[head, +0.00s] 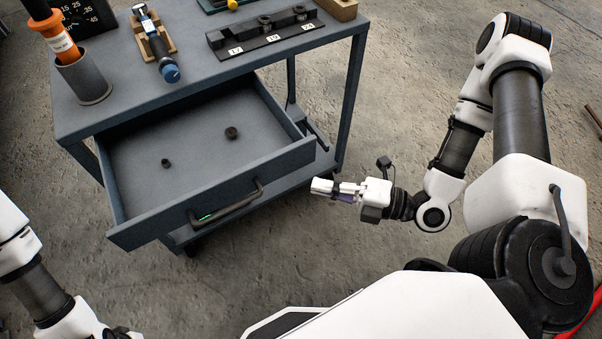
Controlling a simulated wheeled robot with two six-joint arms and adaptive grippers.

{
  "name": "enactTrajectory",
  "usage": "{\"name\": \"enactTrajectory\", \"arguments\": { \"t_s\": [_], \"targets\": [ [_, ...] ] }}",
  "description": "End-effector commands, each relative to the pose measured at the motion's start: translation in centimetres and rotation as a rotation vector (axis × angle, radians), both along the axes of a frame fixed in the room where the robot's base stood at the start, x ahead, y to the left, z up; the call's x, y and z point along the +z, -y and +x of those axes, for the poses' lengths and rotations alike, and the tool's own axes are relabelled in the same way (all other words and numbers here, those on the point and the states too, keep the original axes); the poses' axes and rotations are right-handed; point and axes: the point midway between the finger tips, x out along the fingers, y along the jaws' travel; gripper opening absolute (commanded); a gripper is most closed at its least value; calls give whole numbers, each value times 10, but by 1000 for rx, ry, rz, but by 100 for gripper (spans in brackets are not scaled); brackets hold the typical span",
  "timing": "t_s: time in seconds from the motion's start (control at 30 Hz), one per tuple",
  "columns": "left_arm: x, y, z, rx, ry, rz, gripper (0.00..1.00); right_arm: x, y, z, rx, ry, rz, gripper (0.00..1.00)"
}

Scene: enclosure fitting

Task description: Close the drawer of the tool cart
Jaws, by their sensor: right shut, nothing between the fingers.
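The tool cart (88,118) is a blue-grey metal cart on the left. Its drawer (190,125) is pulled well out toward me, with its inside showing. The drawer front (160,222) has a dark bar handle (238,205) with a small green mark on it. Two small dark round parts, one smaller (166,163) and one larger (231,132), lie in the drawer. My right gripper (320,187) is shut and empty, just right of the drawer front's right end and apart from the handle.
On the cart top are a grey cup (82,82) with an orange-handled tool, a blue-knobbed tool in a wooden holder (136,37), and a black rack (262,40) with labelled sockets. Bare concrete floor (300,265) lies in front of the cart.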

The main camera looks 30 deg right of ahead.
Motion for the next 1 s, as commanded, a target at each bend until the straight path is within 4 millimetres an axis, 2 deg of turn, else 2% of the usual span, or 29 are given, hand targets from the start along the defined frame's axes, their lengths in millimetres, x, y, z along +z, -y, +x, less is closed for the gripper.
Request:
{"name": "enactTrajectory", "arguments": {
  "t_s": [0.03, 0.17, 0.3, 0.4, 1.0],
  "targets": [
    [-7, 0, 0, 0, 0, 0, 37, -3, -8, 5, 9, 1, -1, 0],
    [-12, 0, 0, 0, 0, 0, 37, -2, -23, 21, 7, 3, -3, 0],
    [-9, 0, 0, 0, 1, 0, 37, 1, -21, 46, 2, 3, -4, 0],
    [-9, 0, 0, 0, 0, 0, 37, 0, -21, 55, 1, 2, -3, 0],
    [-11, 0, 0, 0, 0, 0, 37, 0, -21, 64, 1, 1, -1, 0]
  ]
}}
